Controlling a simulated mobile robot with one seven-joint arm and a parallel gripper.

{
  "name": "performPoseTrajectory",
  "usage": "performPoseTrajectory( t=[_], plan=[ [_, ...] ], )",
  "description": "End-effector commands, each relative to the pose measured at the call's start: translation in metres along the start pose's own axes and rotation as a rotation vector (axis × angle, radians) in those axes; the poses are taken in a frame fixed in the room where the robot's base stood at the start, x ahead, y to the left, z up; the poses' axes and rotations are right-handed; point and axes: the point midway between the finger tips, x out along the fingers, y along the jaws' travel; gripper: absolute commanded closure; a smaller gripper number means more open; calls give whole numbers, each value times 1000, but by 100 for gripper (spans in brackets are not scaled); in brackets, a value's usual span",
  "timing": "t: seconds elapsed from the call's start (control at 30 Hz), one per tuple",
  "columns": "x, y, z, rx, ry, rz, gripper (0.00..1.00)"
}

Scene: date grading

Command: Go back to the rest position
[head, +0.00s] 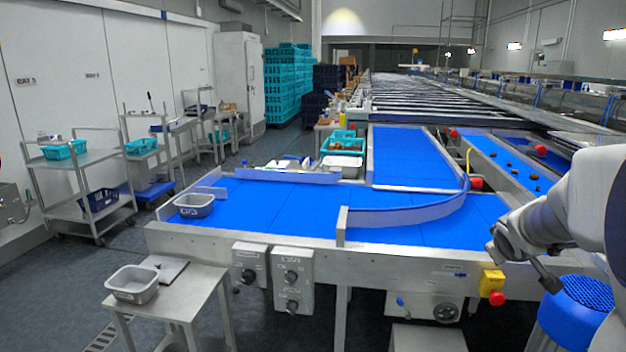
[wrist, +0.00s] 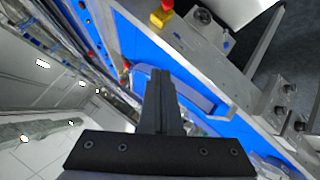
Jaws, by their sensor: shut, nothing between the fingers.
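My arm enters the head view from the right edge. My gripper (head: 552,284) hangs at its end, pointing down in front of the conveyor's near right corner. In the wrist view my gripper (wrist: 161,76) has its dark fingers together with nothing between them. The blue conveyor belt (head: 270,203) is behind and left of it in the head view and also shows in the wrist view (wrist: 135,42). No gap shows between the fingers, and they appear clear of the belt and frame.
A red stop button on a yellow box (head: 492,283) is just left of my gripper. A blue ribbed drum (head: 577,312) stands close below it. A grey tub (head: 194,205) sits on the belt's left end; another tub (head: 132,284) is on a side table. Dates (head: 535,177) lie on the right belt.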

Motion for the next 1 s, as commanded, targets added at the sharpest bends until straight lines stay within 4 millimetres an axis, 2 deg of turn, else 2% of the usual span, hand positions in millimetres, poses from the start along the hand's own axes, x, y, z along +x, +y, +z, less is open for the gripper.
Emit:
performPoseTrajectory(
  t=[0.03,0.23,0.37,0.6,0.7,0.8,1.0],
  plan=[
    [-26,-6,-7,34,-4,-12,100],
    [-107,-44,-7,161,-55,-98,100],
    [-158,-75,2,225,-92,-176,100],
    [-247,-136,33,300,-170,-349,100],
    [-274,-157,47,312,-200,-412,100],
    [-292,-172,59,317,-222,-459,100],
    [-305,-184,68,319,-242,-495,100]
  ],
)
